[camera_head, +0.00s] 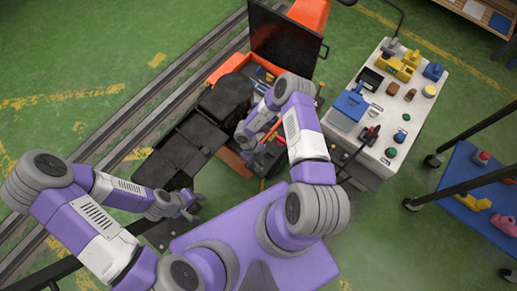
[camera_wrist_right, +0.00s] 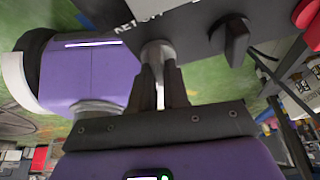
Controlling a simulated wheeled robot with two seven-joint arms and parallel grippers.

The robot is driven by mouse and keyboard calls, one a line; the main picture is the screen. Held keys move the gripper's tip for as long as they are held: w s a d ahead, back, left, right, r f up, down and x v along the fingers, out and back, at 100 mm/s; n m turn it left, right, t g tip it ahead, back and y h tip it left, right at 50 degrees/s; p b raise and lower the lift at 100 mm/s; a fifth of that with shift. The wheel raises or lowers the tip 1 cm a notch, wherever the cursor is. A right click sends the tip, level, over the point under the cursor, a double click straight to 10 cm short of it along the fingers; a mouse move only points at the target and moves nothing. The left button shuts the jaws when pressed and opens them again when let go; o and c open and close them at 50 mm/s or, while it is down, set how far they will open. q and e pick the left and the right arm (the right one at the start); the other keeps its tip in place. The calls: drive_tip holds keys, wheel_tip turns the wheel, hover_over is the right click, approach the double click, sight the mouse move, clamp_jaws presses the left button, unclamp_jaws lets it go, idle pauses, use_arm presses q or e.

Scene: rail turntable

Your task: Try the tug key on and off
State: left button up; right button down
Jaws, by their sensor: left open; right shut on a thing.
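In the right wrist view, my right gripper (camera_wrist_right: 160,72) is shut at a pale round collar (camera_wrist_right: 157,48) on the dark panel (camera_wrist_right: 185,20) of the tug. The small thing in its jaws, seemingly the tug key, is almost wholly hidden by the fingers; I cannot tell how far in it sits. A black knob (camera_wrist_right: 231,40) stands on the panel beside it. In the head view the right gripper (camera_head: 246,140) reaches down into the orange and black tug (camera_head: 215,105). My left gripper (camera_head: 181,207) is open and empty, low at the tug's near left side.
A red button (camera_wrist_right: 309,22) is at the right of the panel. A pale workbench (camera_head: 415,100) with a blue box (camera_head: 350,105) and several small items stands right of the tug. A blue-topped cart (camera_head: 465,180) is further right. Rails (camera_head: 130,125) run on the left.

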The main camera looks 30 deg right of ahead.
drive_tip(key=shift+n+t+h, duration=0.3)
drive_tip(key=shift+n+h, duration=0.1)
drive_tip(key=shift+n, duration=0.7)
drive_tip(key=c, duration=1.1)
unclamp_jaws()
drive_tip(key=p+v, duration=0.2)
drive_tip(key=v, duration=0.5)
drive_tip(key=shift+w+a+r, duration=0.15)
drive_tip(key=shift+r, duration=0.1)
